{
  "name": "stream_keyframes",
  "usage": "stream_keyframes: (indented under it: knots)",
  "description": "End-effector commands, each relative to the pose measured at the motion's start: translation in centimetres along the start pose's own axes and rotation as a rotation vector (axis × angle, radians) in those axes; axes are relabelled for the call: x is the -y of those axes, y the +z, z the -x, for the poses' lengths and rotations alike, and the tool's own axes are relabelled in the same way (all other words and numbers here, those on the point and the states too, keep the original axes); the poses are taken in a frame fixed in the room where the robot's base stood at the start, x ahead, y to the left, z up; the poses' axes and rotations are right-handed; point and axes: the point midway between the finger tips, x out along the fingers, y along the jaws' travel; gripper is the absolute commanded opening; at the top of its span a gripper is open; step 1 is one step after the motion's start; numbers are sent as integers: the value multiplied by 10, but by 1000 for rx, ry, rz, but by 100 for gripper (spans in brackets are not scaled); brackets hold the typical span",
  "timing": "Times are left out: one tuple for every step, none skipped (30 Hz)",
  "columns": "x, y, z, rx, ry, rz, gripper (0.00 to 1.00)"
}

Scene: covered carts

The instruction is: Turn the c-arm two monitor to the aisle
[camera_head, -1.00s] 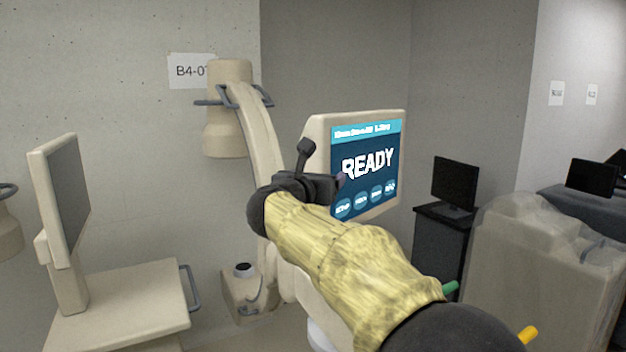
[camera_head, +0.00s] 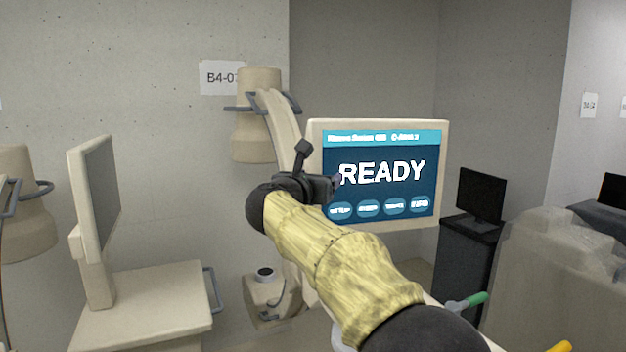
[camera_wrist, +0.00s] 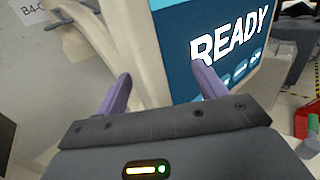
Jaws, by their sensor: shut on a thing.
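The c-arm monitor (camera_head: 385,175) has a cream frame and a lit blue screen reading READY. It faces almost straight toward the head camera. My gripper (camera_head: 322,187) is at the monitor's left edge, shut on it. In the wrist view, the cream monitor edge (camera_wrist: 146,60) passes between the two purple fingers of my gripper (camera_wrist: 160,95), with the blue screen (camera_wrist: 190,60) to the right. My forearm hides the monitor's lower support in the head view. The cream c-arm (camera_head: 283,125) stands behind, under a B4-07 sign.
Another cream cart with a dark monitor (camera_head: 98,195) stands at left. A black monitor (camera_head: 480,195) on a dark cabinet is at right, beside a plastic-covered cart (camera_head: 555,270). Bare floor shows in the wrist view's left.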

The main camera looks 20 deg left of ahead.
Motion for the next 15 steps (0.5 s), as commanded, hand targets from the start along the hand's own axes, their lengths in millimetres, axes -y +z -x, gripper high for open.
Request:
stream_keyframes:
  knots:
    - [14,0,-10,7,-34,13,29]
    - [15,0,-10,6,-35,13,29]
    - [15,0,-10,6,-36,13,29]
    - [15,0,-10,6,-36,13,29]
    - [15,0,-10,5,-37,13,29]
    - [15,0,-10,5,-37,13,29]
    - [15,-1,-9,5,-38,13,29]
    - [15,-1,-9,4,-38,13,74]
    - [15,-1,-9,4,-38,13,81]
    - [14,-1,-9,4,-38,13,81]
    - [14,-1,-9,3,-38,12,81]
    - [14,-2,-8,3,-38,12,81]
    - [14,-2,-8,2,-37,12,81]
    - [13,-2,-8,1,-37,12,81]
    - [13,-3,-8,1,-36,12,81]
